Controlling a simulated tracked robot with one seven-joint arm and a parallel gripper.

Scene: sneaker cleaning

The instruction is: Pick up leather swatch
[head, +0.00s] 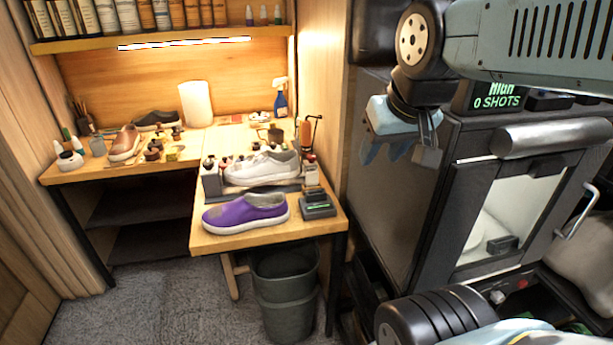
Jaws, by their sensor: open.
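I cannot pick out the leather swatch for certain; several small flat pieces and pots on the wooden workbench (225,242) are too small to tell apart. My gripper (402,152) hangs at the upper right, pointing down, with its light blue and grey parts showing. It is open, with nothing seen held between its fingers. It is in front of the dark cabinet, to the right of the bench and apart from it.
A purple shoe (246,212) lies at the bench's front edge, with a white sneaker (262,168) behind it. A small dark device (318,205) stands to their right. A brown shoe (125,143) is at the left. A grey bin (285,290) stands below; a dark cabinet (395,215) stands right.

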